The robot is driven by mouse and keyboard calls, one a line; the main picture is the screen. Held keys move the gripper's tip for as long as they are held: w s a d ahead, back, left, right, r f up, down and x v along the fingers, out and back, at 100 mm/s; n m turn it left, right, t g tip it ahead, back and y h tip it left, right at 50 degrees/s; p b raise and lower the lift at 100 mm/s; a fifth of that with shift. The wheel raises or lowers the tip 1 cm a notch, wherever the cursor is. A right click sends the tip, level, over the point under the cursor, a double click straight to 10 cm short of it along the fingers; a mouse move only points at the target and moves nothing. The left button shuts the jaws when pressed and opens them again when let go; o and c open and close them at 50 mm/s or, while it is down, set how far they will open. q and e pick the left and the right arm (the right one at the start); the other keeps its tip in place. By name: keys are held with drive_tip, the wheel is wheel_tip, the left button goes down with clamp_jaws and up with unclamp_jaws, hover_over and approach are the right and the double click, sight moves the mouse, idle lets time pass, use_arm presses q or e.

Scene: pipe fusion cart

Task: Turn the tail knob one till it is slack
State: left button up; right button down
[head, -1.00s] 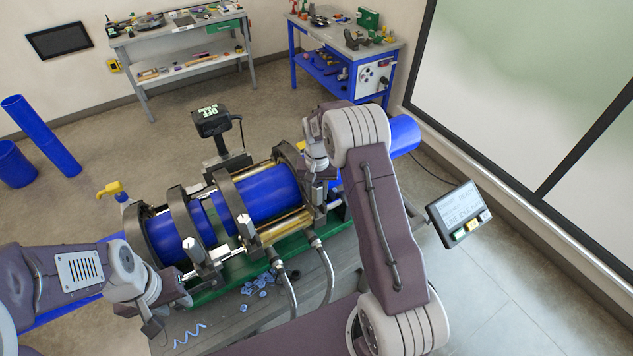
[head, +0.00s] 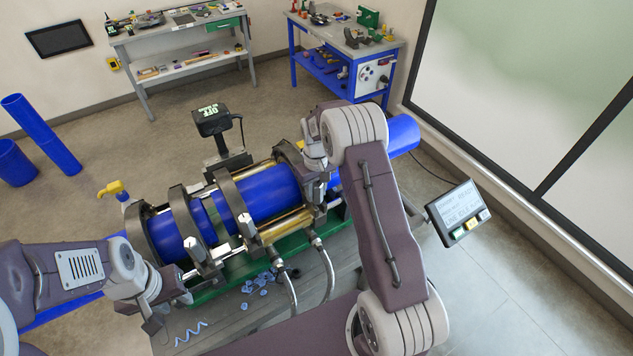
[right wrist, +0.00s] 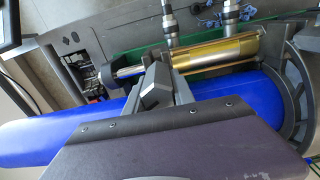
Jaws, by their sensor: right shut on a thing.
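The pipe fusion machine (head: 230,212) has dark ring clamps around a blue pipe (head: 268,192). My right gripper (head: 316,172) is at the clamp at the pipe's far right end, where my own wrist hides most of the knob. In the right wrist view, my right gripper (right wrist: 158,82) is shut on a dark grey, angular knob (right wrist: 155,95), taken to be tail knob one, above the blue pipe. How tight the knob is cannot be seen. My left gripper (head: 180,298) is low at the machine's left front, away from that knob; its fingers are too unclear to read.
Two hoses (head: 328,272) run down at the machine's front. Blue shavings (head: 262,283) lie on the cart. A control screen (head: 459,212) stands at the right, and a black box marked OFF (head: 211,121) stands behind the pipe. Two workbenches are at the back.

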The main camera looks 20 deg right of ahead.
drive_tip(key=n, duration=0.5)
drive_tip(key=shift+s+a+f, duration=0.1)
drive_tip(key=shift+s+a, duration=0.1)
use_arm(q)
drive_tip(key=shift+r, duration=0.25)
use_arm(e)
drive_tip(key=shift+n, duration=0.5)
use_arm(q)
drive_tip(key=shift+p, duration=0.3)
